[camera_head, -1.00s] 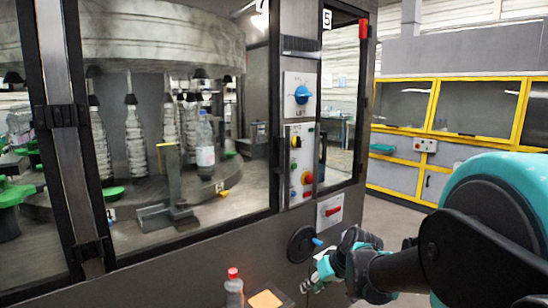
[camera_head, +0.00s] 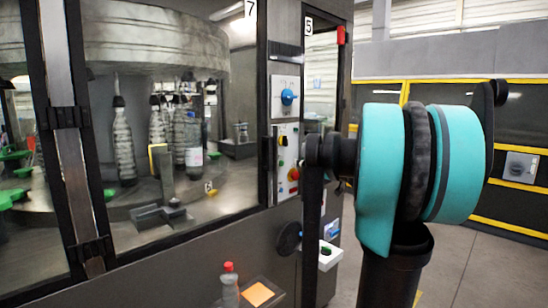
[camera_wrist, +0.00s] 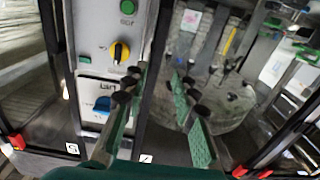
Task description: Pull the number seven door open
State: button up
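The number seven door is the large glass door with a black frame (camera_head: 190,230) on the machine's front in the head view. Its "7" label (camera_head: 250,9) is at the top right corner. The door looks shut. In the wrist view, which appears inverted, the "7" label (camera_wrist: 146,158) is at the bottom. My gripper (camera_wrist: 158,88) is open and empty, one finger over the control panel side and the other over the glass. The dark upright frame edge runs between them; contact cannot be told. In the head view my arm hides the gripper.
A control panel (camera_head: 287,150) with a blue knob (camera_head: 289,97) stands right of the door. The narrow door labelled "5" (camera_head: 308,25) has a red fitting (camera_head: 341,35). A bottle (camera_head: 230,285) stands below. Floor at right is clear.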

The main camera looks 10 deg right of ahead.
aim_at(271, 155)
jog(key=x, duration=1.4)
jog(key=shift+w+a+f, duration=0.1)
jog(key=shift+w+a, duration=0.1)
grip_shut()
